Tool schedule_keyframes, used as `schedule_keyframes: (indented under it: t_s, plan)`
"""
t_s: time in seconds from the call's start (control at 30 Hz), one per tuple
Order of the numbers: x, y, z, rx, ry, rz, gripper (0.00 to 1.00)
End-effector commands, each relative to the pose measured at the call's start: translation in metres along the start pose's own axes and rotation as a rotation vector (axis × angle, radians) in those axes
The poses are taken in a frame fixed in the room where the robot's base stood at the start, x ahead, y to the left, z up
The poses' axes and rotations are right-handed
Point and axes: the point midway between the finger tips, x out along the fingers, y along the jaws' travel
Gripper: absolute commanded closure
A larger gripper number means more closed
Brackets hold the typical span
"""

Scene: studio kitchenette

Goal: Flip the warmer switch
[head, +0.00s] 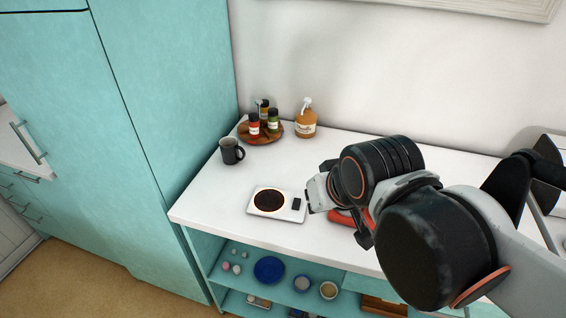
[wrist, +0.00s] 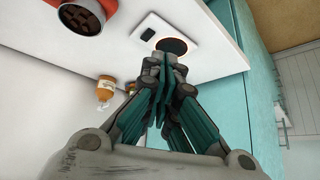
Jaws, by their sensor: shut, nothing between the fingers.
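The warmer (head: 262,211) is a flat white plate with a dark round disc, lying on the white counter near its front edge. Its small black switch (head: 297,204) is at its right end. In the wrist view the warmer (wrist: 184,28) is beyond the fingertips, with the switch (wrist: 148,34) just left of them. My gripper (head: 316,195) is right beside the switch end in the head view; its shut, empty teal fingers (wrist: 162,62) hide part of the disc in the wrist view. I cannot tell whether it touches the plate, or which way the switch is set.
A red-orange item (head: 342,217), partly behind my arm, lies right of the warmer; it also shows in the wrist view (wrist: 104,8). A dark mug (head: 231,152), a wooden tray (head: 245,138) with bottles and an amber pump bottle (head: 306,124) stand behind. A tall teal cabinet (head: 165,90) borders the left.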

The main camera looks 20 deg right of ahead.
Motion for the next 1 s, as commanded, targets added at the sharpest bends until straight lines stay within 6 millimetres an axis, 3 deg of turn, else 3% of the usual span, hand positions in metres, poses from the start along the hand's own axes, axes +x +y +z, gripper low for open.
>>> schedule_keyframes:
  t_s: [0.27,0.6,0.8,1.0]
  plan:
    - [0.011,0.005,-0.043,0.538,-0.117,0.065,1.0]
    - [0.052,0.017,-0.085,1.299,-0.218,0.268,1.0]
    - [0.083,0.025,-0.1,1.701,-0.219,0.425,1.0]
    - [0.103,0.029,-0.103,1.932,-0.197,0.529,1.0]
